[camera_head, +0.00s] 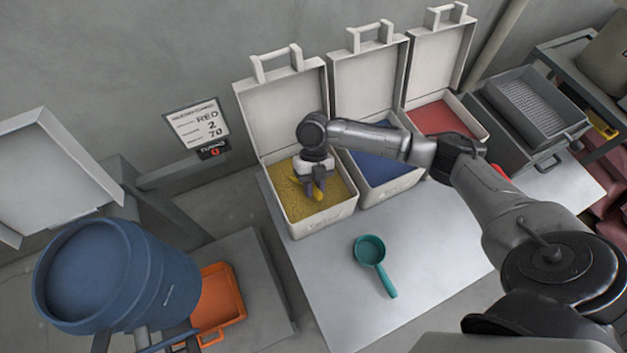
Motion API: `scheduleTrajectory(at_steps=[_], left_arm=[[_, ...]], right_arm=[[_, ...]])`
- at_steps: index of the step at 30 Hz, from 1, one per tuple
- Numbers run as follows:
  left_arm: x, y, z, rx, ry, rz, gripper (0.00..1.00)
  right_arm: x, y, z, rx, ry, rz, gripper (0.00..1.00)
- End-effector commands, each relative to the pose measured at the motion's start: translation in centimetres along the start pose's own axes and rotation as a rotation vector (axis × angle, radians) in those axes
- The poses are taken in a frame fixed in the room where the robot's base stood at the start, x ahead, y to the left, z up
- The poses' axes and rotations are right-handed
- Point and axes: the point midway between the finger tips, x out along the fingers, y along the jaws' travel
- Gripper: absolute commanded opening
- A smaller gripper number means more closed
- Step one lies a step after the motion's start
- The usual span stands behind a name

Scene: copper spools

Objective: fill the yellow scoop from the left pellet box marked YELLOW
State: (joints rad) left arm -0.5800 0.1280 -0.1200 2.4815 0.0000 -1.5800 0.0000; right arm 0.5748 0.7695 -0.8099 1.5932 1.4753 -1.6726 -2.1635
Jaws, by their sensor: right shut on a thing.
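The left pellet box (345,216) stands open with its lid up and holds yellow pellets (287,193). My right gripper (314,190) reaches down into this box from above. It is shut on the yellow scoop (318,194), of which only a small yellow part shows between and below the fingers. The scoop is at or near the pellet surface; I cannot tell how deep it sits or whether it holds pellets. No YELLOW label is readable on the box. My left gripper is not in view.
A box of blue pellets (378,170) and a box of red pellets (445,119) stand to the right. A teal scoop (369,250) lies on the table (420,270). A blue barrel (110,275) and an orange tray (218,300) are at left.

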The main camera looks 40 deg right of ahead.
Motion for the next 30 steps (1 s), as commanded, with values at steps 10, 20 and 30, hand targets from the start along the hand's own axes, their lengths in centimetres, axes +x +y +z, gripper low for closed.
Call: scheduleTrajectory(at_steps=[10, 20, 30], left_arm=[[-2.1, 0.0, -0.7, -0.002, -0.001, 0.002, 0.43], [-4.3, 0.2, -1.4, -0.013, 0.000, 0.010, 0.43], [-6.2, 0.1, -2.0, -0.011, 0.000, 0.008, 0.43]], right_arm=[[-1.7, 0.4, -1.2, -0.003, -0.010, 0.001, 0.00], [-3.9, 0.8, -3.4, -0.013, -0.046, 0.000, 0.00], [-5.5, 1.1, -6.2, -0.041, -0.168, 0.000, 0.00]])
